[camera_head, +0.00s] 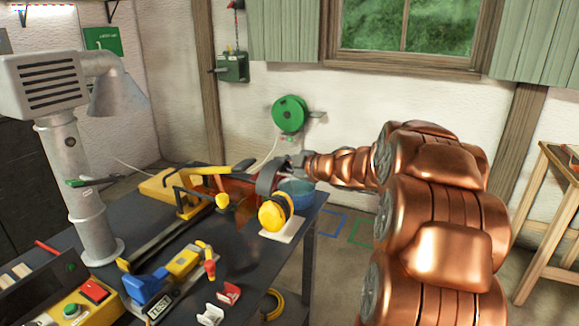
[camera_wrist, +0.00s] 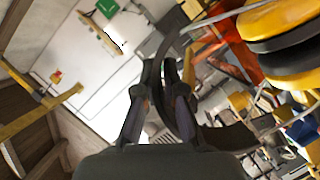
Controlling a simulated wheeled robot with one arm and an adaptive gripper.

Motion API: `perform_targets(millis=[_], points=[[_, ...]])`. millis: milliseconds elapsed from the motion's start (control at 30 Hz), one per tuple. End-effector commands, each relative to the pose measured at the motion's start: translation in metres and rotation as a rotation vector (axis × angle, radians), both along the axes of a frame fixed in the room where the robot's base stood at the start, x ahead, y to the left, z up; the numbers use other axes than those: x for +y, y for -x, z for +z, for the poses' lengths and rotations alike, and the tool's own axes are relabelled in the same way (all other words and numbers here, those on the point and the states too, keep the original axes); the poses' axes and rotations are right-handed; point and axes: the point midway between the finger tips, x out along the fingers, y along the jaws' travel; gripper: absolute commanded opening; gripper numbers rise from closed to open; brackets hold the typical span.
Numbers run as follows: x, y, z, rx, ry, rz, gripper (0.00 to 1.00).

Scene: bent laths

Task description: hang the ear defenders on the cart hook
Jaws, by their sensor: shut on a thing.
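The ear defenders have yellow cups and a dark headband. In the head view the near yellow cup (camera_head: 274,212) hangs over the far right corner of the dark bench top. My gripper (camera_head: 284,165) is shut on the headband, with my copper arm reaching in from the right. In the wrist view both fingers (camera_wrist: 163,85) close on the dark band (camera_wrist: 183,118), and a yellow cup (camera_wrist: 285,32) shows at the upper right. I cannot tell whether the cup touches the bench. I cannot make out the cart hook for certain in either view.
The dark bench (camera_head: 235,262) holds a yellow tool (camera_head: 165,187), a blue-and-yellow device (camera_head: 150,283) and a grey extractor column (camera_head: 88,200). A white card (camera_head: 286,231) lies under the cup. A blue bucket (camera_head: 299,193) is just behind. A wooden stand (camera_head: 550,190) is far right.

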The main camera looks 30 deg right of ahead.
Motion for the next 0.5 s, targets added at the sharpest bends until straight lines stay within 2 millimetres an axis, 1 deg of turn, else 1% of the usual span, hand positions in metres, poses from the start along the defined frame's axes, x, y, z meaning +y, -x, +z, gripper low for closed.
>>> perform_targets(millis=[33,233,333,500], points=[[-0.007,-0.005,0.000,0.000,0.000,0.000,0.00],[-0.026,-0.019,-0.003,0.000,-0.001,0.000,0.00],[-0.032,-0.023,-0.003,0.000,0.000,0.000,0.00],[-0.036,-0.026,-0.004,-0.001,0.000,0.000,0.00]])
